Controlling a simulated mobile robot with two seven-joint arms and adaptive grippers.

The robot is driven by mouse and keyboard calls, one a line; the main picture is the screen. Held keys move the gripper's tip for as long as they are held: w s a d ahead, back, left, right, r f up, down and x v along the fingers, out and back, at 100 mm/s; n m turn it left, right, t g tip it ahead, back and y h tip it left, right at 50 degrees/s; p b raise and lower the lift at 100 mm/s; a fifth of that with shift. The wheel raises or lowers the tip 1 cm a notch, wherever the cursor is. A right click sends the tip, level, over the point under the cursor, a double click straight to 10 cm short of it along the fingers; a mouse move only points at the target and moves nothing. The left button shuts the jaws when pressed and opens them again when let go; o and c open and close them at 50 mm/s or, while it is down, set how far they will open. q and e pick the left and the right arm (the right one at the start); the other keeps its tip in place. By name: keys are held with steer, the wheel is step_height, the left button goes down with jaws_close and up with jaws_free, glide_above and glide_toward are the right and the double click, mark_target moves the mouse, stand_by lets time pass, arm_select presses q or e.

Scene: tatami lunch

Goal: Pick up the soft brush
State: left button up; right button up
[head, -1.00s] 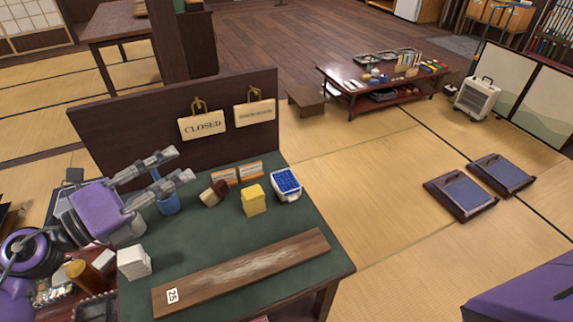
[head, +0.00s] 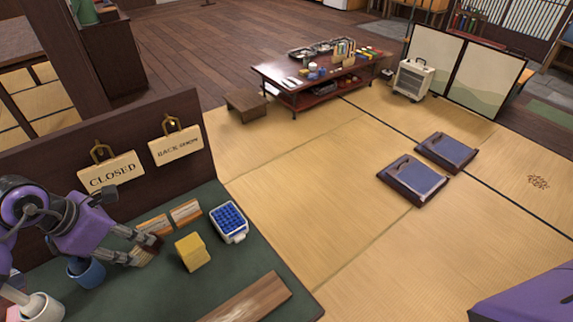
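The soft brush (head: 144,256), with pale tan and dark brown parts, lies on the green-topped counter (head: 165,296) in the head view, left of the yellow block. My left gripper (head: 142,249) reaches it from the left. Its two fingers are apart, one on the far side and one on the near side of the brush, and they partly hide it. I see no clear sign that they press on it. My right gripper is out of view.
A yellow block (head: 192,252), a blue-keyed device (head: 229,222) and wooden blocks (head: 186,212) stand close by. A blue cup (head: 86,271) is below my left arm. A panel with a CLOSED sign (head: 111,175) rises behind. A wooden board (head: 247,297) lies in front.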

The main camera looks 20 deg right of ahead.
mark_target(140, 245)
arm_select(q)
steer(key=x, duration=0.3)
steer(key=shift+f, duration=0.35)
steer(key=shift+d+f, duration=0.1)
steer(key=shift+f, duration=0.2)
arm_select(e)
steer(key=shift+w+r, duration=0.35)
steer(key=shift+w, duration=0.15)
arm_select(q)
steer(key=shift+c, duration=0.4)
jaws_close()
steer(key=shift+r, duration=0.1)
